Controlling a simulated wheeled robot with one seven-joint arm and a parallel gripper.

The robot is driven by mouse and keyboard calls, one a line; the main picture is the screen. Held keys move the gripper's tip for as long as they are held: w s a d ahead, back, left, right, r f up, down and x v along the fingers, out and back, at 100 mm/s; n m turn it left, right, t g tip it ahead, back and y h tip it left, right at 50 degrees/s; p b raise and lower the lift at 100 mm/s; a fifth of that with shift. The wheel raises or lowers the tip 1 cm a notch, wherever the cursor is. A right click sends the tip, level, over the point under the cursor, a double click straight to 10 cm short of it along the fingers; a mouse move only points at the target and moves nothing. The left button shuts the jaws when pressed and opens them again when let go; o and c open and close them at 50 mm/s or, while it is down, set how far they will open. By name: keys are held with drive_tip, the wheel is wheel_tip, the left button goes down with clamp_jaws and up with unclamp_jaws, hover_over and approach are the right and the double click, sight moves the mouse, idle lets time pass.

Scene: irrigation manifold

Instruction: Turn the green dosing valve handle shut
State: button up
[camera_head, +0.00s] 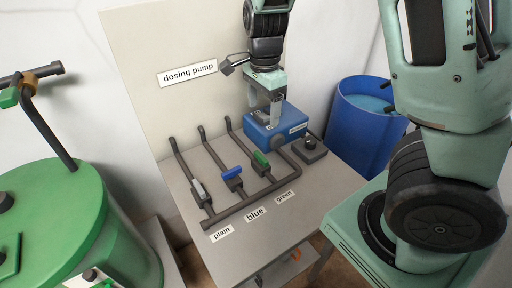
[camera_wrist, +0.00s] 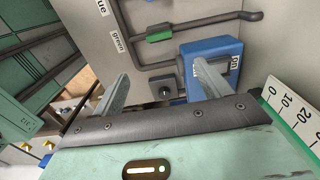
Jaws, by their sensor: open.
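The green valve handle (camera_head: 261,159) sits on the pipe branch above the "green" label. It lies in line with its pipe. In the wrist view the green handle (camera_wrist: 160,36) is near the top, beyond my fingertips and clear of them. My gripper (camera_head: 272,118) is open and empty, above the blue pump box (camera_head: 262,136) and up and right of the handle in the head view. In the wrist view my gripper (camera_wrist: 161,75) has its two fingers spread wide, with the bench between them. The head view hides the pump box partly behind the gripper.
The blue handle (camera_head: 232,173) lies across its pipe. The grey handle (camera_head: 198,190) on the "plain" branch lies along its pipe. A blue barrel (camera_head: 362,125) and green tank (camera_head: 60,215) flank the bench.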

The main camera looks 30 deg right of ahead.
sight(261, 159)
wheel_tip(261, 159, down, 16)
drive_tip(key=shift+s+f+b, duration=0.1)
drive_tip(key=shift+b, duration=0.4)
drive_tip(key=c, duration=1)
